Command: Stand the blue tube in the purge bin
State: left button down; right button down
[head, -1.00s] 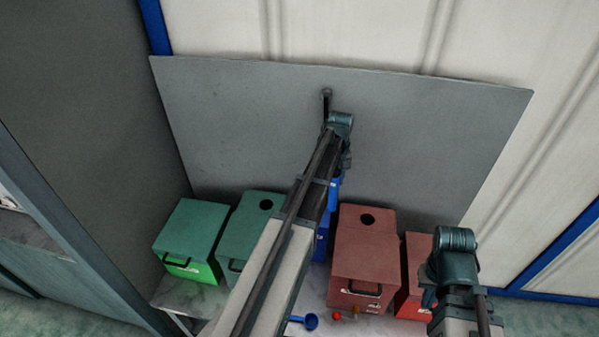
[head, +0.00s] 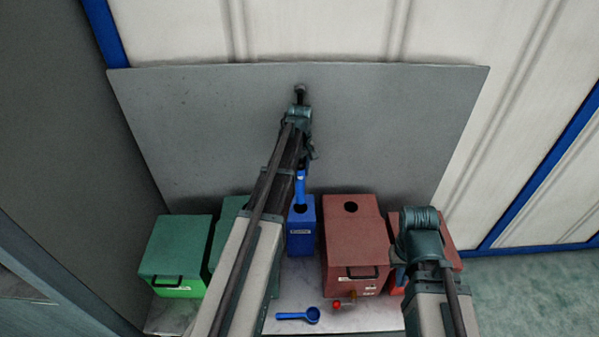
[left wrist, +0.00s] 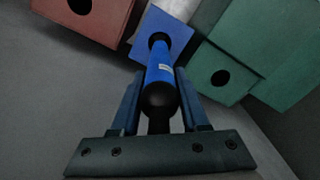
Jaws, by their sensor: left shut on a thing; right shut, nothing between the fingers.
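The blue tube (head: 300,186) is held upright in my left gripper (left wrist: 158,76), which is shut on it. In the left wrist view the tube (left wrist: 160,68) lies between the fingers, with a black rounded end near the camera. Its far end lines up with the round hole of a small blue box with a white label, which I take as the purge bin (head: 301,240); the bin also shows in the left wrist view (left wrist: 176,31). I cannot tell whether the tube's tip is inside the hole. My right gripper (head: 399,276) is shut and empty, mostly hidden by its arm.
Green boxes (head: 176,248) stand left of the bin and red-brown boxes (head: 354,230) right of it. A blue scoop (head: 312,315) and a small red-ended object (head: 338,304) lie in front on the pale surface (head: 375,318). A grey panel (head: 220,130) rises behind.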

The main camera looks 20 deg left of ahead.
aim_at(300, 201)
pick_arm(q)
jog(key=shift+f+b, duration=6.8)
jog(key=shift+f, duration=0.05)
jog(key=shift+f+b, duration=0.55)
jog(key=shift+c, duration=1.6)
grip_release()
jog(key=shift+r, duration=0.1)
notch_tip(300, 201, up, 14)
jog(key=p, duration=1.4)
jog(key=shift+f, duration=0.2)
